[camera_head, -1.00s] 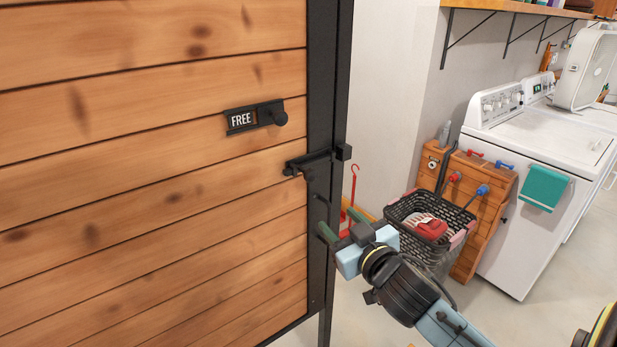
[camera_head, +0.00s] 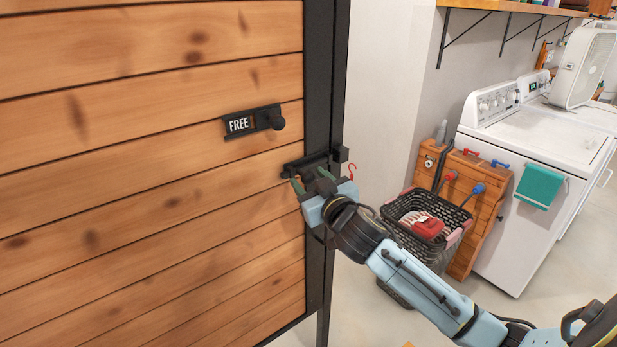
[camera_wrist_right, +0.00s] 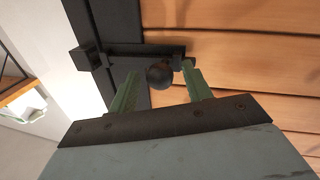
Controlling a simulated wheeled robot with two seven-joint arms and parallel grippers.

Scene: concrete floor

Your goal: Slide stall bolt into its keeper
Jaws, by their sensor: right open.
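The black stall bolt (camera_head: 303,163) is mounted on the wooden stall door (camera_head: 150,190) near its black edge post. Its round knob (camera_wrist_right: 159,75) shows in the right wrist view. The black keeper block (camera_head: 341,154) is at the post's right side; it also shows in the right wrist view (camera_wrist_right: 86,59). My right gripper (camera_head: 310,182) is open just in front of the bolt. In the right wrist view its green fingers stand on either side of the knob, with gaps visible. In the head view the knob is hidden behind the fingers. My left gripper is out of view.
A "FREE" indicator plate with a knob (camera_head: 254,121) sits above the bolt. Concrete floor is open below.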

